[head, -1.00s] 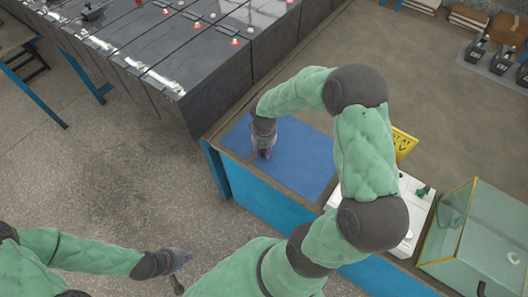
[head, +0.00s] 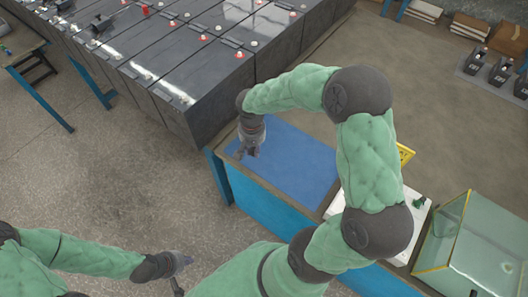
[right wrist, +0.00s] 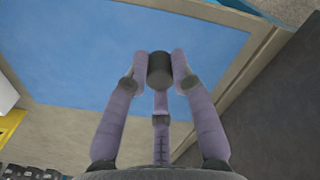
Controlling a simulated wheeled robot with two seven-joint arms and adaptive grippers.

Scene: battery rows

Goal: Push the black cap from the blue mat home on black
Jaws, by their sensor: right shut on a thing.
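My right gripper (head: 247,154) is over the near left end of the blue mat (head: 300,160). In the right wrist view its three fingers (right wrist: 160,75) are shut on the black cap (right wrist: 159,70), a short dark cylinder held at the fingertips. The mat (right wrist: 80,50) shows behind it, and the cap appears lifted off it. In the head view the cap is too small to make out. My left gripper (head: 182,272) is at the lower left over the floor, its fingers apart and empty.
A row of dark grey batteries (head: 190,75) with red and pale terminals stands beyond the mat. A black item (head: 100,24) lies on one battery. A glass tank (head: 470,245) and a white panel (head: 345,203) are on the right. A yellow sign (head: 405,154) is behind my arm.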

